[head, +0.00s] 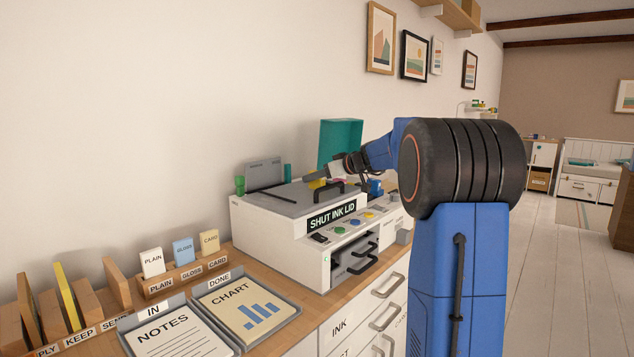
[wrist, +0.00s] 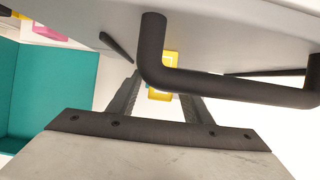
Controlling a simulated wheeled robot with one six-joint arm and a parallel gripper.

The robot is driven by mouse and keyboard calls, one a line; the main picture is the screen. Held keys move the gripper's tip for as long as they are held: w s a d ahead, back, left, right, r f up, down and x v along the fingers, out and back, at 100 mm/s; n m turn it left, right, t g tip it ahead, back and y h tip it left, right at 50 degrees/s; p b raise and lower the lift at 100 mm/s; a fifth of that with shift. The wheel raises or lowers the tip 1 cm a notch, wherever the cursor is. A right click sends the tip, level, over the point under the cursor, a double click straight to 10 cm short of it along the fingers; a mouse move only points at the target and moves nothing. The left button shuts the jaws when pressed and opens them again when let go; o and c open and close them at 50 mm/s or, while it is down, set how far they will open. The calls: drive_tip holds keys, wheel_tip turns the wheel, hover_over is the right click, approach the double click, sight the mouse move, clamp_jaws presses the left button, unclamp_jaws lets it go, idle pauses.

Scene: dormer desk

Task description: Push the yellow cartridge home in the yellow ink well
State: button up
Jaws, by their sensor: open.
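A small yellow piece (head: 317,184) shows at the top of the white machine, beside the tip of my gripper (head: 337,173). In the wrist view yellow (wrist: 160,95) shows between and beyond my gripper's fingers (wrist: 158,98), partly hidden by a dark bar handle (wrist: 225,84). The fingers stand apart, and I see nothing clearly held. I cannot tell whether the yellow is the cartridge or its well, or how deep the cartridge sits. The machine's display (head: 332,217) reads "SHUT INK LID". The handle stands on the machine's grey lid (head: 290,203).
A teal panel (head: 340,142) stands behind the machine and fills the left of the wrist view (wrist: 50,95). A grey upright panel (head: 264,172) and green items are at the machine's back left. Trays marked IN and DONE (head: 245,308) lie in front on the desk.

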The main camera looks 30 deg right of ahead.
clamp_jaws()
